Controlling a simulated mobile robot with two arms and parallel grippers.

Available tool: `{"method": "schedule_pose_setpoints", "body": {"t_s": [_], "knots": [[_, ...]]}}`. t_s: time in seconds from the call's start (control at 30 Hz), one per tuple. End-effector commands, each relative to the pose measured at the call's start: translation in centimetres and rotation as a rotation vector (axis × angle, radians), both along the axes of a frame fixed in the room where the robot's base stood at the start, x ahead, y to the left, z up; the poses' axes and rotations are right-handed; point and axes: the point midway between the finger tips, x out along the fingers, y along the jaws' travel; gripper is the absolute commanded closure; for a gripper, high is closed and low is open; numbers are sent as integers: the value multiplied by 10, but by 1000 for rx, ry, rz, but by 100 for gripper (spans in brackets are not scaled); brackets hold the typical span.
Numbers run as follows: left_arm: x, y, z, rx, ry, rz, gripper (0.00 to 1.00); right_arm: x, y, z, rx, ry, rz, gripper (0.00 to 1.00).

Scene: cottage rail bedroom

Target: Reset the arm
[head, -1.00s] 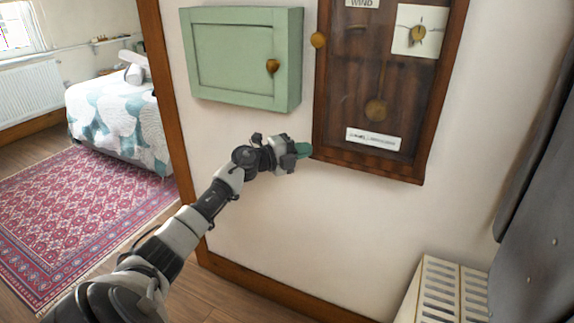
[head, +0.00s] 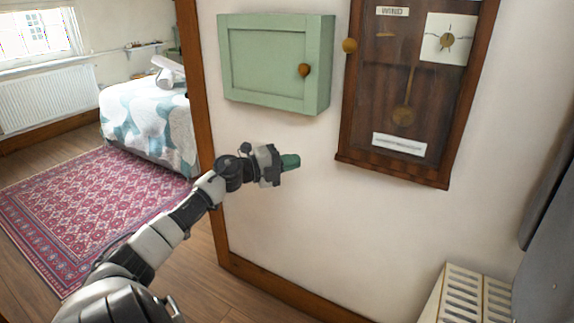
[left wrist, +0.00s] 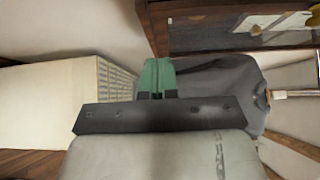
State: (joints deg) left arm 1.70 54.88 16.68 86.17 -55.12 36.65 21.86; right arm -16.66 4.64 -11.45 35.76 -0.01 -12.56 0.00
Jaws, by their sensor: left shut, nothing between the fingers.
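My left arm comes in from the lower left of the head view. Its gripper (head: 290,161) has green fingertips and is shut and empty. It hangs in front of the white wall, below the green cabinet (head: 268,60) and left of the lower end of the wooden clock case (head: 405,90). In the left wrist view the green fingers (left wrist: 156,76) are together with nothing between them. My right gripper does not show in either view.
The cabinet door is closed, with a round wooden knob (head: 304,70). A cream slatted box (head: 465,295) stands at the lower right beside a dark grey hanging garment (head: 548,220). A doorway at left shows a bed (head: 150,115) and red rug (head: 95,205).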

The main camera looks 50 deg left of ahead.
Motion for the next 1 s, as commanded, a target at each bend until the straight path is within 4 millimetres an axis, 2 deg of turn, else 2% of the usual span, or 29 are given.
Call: {"method": "schedule_pose_setpoints", "body": {"t_s": [0.2,0.4,0.47,0.53,0.57,0.67,0.77,0.8,0.87,0.9,0.97,1.0], "knots": [[-10,5,0,2,0,0,100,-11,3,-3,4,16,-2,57],[-10,6,0,1,0,0,100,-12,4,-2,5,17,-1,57],[-10,7,-4,-12,5,7,100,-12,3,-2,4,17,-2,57],[-10,10,-21,-55,20,30,100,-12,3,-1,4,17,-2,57],[-9,13,-32,-84,31,48,100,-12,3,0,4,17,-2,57],[-12,22,-88,-215,87,135,100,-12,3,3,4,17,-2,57],[-23,26,-162,-368,174,255,100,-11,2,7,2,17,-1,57],[-30,26,-192,-423,211,305,100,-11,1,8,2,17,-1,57],[-43,22,-237,-499,271,380,100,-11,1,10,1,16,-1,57],[-53,18,-266,-543,312,429,100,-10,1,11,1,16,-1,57],[-70,10,-308,-604,378,502,100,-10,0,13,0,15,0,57],[-83,3,-335,-640,423,549,100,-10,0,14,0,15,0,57]]}}
